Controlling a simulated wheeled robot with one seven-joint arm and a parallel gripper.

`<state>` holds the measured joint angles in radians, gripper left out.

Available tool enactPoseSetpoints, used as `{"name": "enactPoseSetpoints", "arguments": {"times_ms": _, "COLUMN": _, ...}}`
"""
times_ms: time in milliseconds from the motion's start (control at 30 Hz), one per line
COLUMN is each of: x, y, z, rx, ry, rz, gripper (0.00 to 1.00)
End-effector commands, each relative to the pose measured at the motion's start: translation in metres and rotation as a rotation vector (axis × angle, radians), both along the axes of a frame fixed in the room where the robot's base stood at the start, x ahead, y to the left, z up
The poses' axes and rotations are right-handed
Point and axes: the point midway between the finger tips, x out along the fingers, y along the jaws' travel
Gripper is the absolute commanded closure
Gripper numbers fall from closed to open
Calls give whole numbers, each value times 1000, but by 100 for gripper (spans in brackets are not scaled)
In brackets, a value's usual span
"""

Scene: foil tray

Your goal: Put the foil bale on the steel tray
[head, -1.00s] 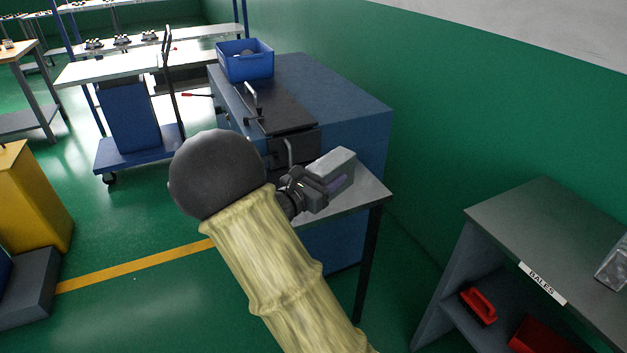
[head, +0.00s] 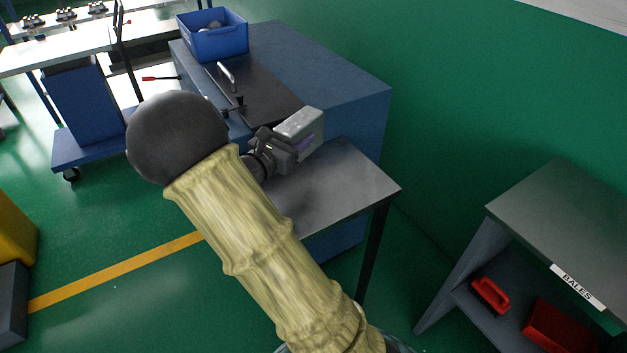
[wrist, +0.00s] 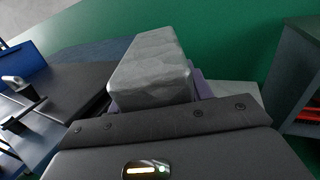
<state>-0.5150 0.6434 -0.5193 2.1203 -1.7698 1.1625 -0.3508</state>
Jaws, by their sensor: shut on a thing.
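The foil bale (head: 301,124) is a silver-grey block with a crumpled surface. My gripper (head: 290,146) is shut on it, with purple pads against its side. In the wrist view the bale (wrist: 153,68) stands out beyond the dark gripper body, and a purple pad (wrist: 203,86) shows beside it. The steel tray (head: 345,182) is a flat grey top on dark legs against the blue machine. The bale appears above the tray's far end, near the machine front; the gap beneath it cannot be judged. My arm covers the tray's left part.
The blue machine (head: 325,75) carries a black lid with a handle (head: 228,75) and a blue bin (head: 215,38). A grey shelf unit labelled BALES (head: 577,287) stands at right, with red items below. The tray's visible top is bare.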

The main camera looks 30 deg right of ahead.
Motion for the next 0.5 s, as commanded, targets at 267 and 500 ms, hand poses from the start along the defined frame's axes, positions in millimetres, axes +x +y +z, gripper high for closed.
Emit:
{"name": "enactPoseSetpoints", "arguments": {"times_ms": 267, "x": 0, "y": -1, "z": 1, "rx": -1, "ry": -1, "rz": -2, "gripper": 81}}
{"name": "enactPoseSetpoints", "arguments": {"times_ms": 500, "x": 0, "y": -1, "z": -23, "rx": -3, "ry": 3, "rz": -3, "gripper": 81}}
